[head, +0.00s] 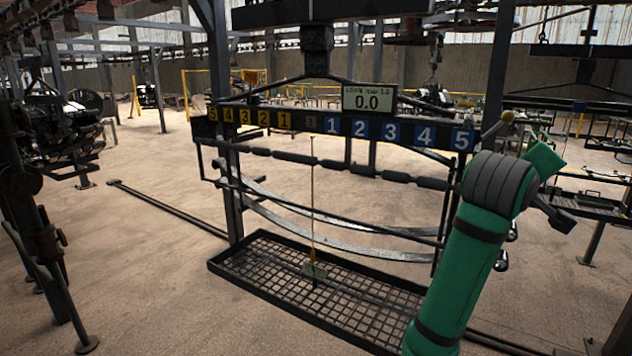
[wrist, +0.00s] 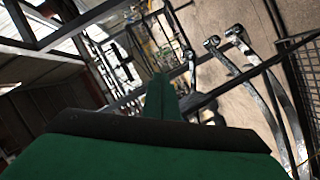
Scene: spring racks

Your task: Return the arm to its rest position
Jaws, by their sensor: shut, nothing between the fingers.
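My green arm (head: 463,270) rises from the bottom right in the head view and bends at a ribbed grey joint (head: 497,183). Beyond the joint a short green part (head: 543,160) shows, and dark parts stick out to the right; the fingertips cannot be made out there. In the wrist view my gripper (wrist: 160,98) shows as a narrow green form, shut and empty, above a broad green and dark body. It appears apart from the racks behind it.
A spring rack with a numbered beam (head: 345,127) and a display (head: 367,99) reading 0.0 stands just left of my arm. More racks stand right; floor (head: 130,270) is open left.

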